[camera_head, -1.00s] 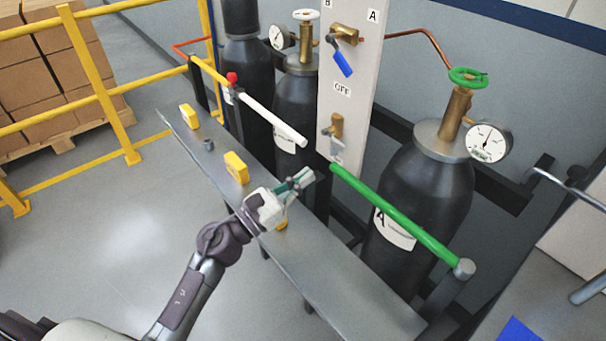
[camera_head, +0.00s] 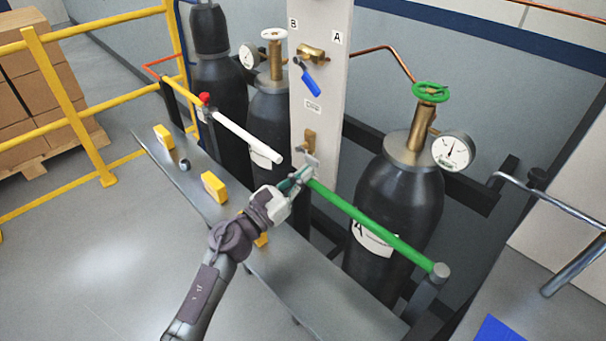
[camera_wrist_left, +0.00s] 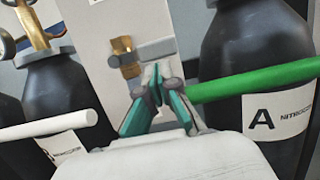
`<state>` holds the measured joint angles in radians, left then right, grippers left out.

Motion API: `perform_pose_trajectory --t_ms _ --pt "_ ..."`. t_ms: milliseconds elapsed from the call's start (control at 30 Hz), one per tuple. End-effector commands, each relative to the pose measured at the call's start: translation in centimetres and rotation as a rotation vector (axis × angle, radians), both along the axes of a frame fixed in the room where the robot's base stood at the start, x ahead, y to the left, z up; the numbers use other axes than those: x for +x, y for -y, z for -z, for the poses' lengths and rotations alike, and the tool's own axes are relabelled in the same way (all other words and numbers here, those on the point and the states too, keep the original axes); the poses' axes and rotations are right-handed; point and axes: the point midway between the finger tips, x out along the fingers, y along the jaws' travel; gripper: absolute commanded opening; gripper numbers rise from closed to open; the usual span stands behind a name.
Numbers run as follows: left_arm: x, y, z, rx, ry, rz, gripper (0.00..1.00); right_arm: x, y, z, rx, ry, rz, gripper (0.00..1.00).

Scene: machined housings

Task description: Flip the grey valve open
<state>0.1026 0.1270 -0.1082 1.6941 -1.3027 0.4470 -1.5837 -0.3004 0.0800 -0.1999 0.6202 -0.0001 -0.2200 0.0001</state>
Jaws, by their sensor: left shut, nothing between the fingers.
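The grey valve is a brass body (camera_head: 309,141) with a grey lever (camera_wrist_left: 153,50), low on the pale upright panel (camera_head: 319,85). In the left wrist view the lever runs sideways to the right from the brass body (camera_wrist_left: 122,57). My left gripper (camera_head: 304,172) is shut and empty, just below the lever. In the left wrist view its green-sided fingertips (camera_wrist_left: 163,76) are right under the lever; I cannot tell whether they touch it. My right gripper is not in view.
A green bar (camera_head: 375,223) starts just right of my fingers, and a white bar (camera_head: 245,136) lies to their left. Dark gas cylinders (camera_head: 398,205) flank the panel. A blue-handled valve (camera_head: 311,80) sits higher up. Yellow blocks (camera_head: 214,187) stand on the metal bench (camera_head: 335,290).

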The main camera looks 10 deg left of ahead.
Motion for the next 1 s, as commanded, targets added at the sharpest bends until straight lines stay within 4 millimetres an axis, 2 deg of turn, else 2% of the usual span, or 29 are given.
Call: perform_pose_trajectory --t_ms 667,1000 --pt "-0.2 0.3 -0.9 -0.106 -0.068 0.000 0.00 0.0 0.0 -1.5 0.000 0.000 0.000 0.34" --pt "-0.4 0.6 -2.5 -0.278 -0.182 0.001 0.00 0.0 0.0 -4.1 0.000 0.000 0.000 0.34"
